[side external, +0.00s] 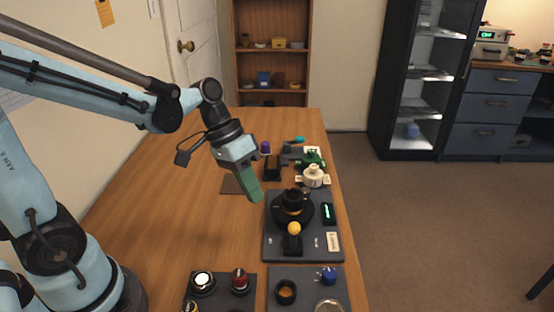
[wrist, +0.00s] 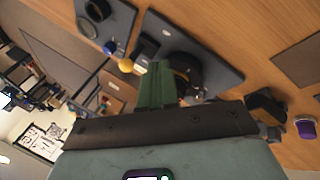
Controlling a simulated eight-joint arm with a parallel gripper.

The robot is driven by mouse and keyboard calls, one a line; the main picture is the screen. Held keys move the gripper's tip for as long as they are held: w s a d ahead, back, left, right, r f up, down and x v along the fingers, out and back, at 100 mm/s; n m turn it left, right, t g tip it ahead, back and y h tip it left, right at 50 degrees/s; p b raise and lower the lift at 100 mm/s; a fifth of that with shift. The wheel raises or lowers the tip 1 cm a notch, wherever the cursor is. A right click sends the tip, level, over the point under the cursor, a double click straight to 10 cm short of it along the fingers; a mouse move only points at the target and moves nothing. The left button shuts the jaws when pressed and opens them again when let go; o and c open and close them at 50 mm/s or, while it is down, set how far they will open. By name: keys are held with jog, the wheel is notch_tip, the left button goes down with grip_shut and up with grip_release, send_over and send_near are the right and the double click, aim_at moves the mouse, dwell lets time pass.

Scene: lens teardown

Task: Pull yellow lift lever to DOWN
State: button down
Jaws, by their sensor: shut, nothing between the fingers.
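The yellow lift lever (side external: 294,229) is a round yellow knob above a small black block on a dark grey panel (side external: 275,256). The knob also shows in the wrist view (wrist: 125,66), left of my fingertips. The small markings near the lever are too small to read, so its setting cannot be told. A black round holder (side external: 292,208) sits on the same panel, behind the lever. My gripper (side external: 255,197) has green fingers, closed together and empty. It hangs above the panel's left far corner, apart from the knob; its fingers also show in the wrist view (wrist: 157,72).
Nearer panels carry a white button (side external: 203,280), a red knob (side external: 240,279), a black ring (side external: 286,291) and a blue knob (side external: 328,276). A cream part (side external: 313,176) and a green part (side external: 312,159) stand behind. The wooden table (side external: 170,200) is clear to the left.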

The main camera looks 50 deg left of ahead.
aim_at(295, 235)
jog(key=x, duration=0.4)
jog(key=shift+d+f, duration=0.2)
jog(key=shift+f, duration=0.1)
jog(key=shift+w+d+r, duration=0.1)
jog(key=shift+w+d, duration=0.05)
jog(key=shift+d, duration=0.45)
jog(key=shift+w+d+r, duration=0.1)
jog(key=shift+d, duration=0.45)
jog(key=shift+w+d+r, duration=0.15)
jog(key=shift+w+d, duration=0.05)
jog(key=shift+d, duration=0.55)
jog(key=shift+w+d+r+y, duration=0.15)
jog(key=shift+d+y, duration=0.05)
jog(key=shift+y, duration=0.1)
